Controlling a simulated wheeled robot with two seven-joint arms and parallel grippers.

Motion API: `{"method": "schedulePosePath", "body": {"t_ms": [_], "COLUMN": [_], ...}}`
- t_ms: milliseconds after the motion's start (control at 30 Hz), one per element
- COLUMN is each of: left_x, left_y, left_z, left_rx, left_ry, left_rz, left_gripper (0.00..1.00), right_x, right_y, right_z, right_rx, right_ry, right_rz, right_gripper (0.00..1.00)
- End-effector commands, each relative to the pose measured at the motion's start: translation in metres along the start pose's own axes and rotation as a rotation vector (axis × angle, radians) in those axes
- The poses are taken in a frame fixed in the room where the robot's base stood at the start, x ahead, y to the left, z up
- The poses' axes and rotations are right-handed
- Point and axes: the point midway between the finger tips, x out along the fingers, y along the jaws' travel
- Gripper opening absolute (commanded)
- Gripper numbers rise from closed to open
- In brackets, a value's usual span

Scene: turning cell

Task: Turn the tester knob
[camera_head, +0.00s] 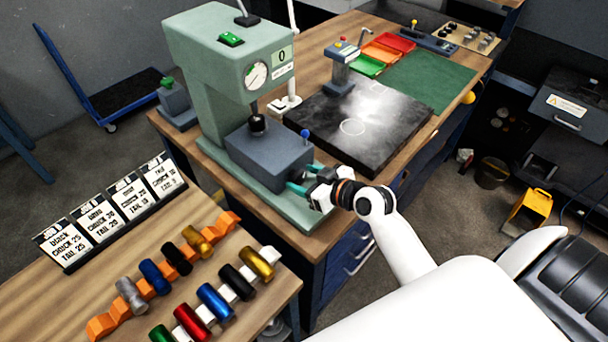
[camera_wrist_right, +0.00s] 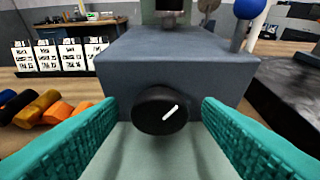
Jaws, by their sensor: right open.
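The tester (camera_head: 238,100) is a pale green machine with a round dial, standing on the wooden bench. Its grey block (camera_head: 268,152) carries a blue ball-topped lever. The tester knob (camera_wrist_right: 160,110) is black and round with a white pointer line slanting up to the right, on the front face of the block in the right wrist view. My right gripper (camera_head: 301,181) is at the front of the block. Its teal fingers (camera_wrist_right: 159,125) are open, one on each side of the knob, with gaps to it. My left gripper is out of view.
A black plate (camera_head: 400,135) lies right of the tester, with a small grey device (camera_head: 343,65) at its far edge. A front table holds several coloured cylinders on racks and job cards (camera_head: 115,210). The blue ball lever (camera_wrist_right: 249,9) rises above the block.

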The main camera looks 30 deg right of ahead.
Motion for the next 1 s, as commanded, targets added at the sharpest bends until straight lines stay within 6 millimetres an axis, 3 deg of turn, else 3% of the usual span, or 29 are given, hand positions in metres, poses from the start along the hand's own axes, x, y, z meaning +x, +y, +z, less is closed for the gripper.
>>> {"method": "schedulePosePath", "body": {"t_ms": [367,633,1000], "left_x": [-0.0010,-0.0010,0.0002], "left_y": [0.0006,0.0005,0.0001], "left_z": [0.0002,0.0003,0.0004], "left_rx": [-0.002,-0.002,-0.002], "left_ry": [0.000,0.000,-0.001], "left_rz": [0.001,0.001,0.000], "left_gripper": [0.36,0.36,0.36], "right_x": [0.0065,0.0062,0.0063], "right_y": [0.0002,0.0002,-0.0009], "right_z": [0.0000,0.0001,-0.0001], "right_rx": [-0.001,-0.001,0.063], "right_ry": [0.000,0.000,0.000], "right_rz": [0.000,0.000,0.028], "right_gripper": [0.60,0.17,0.17]}}
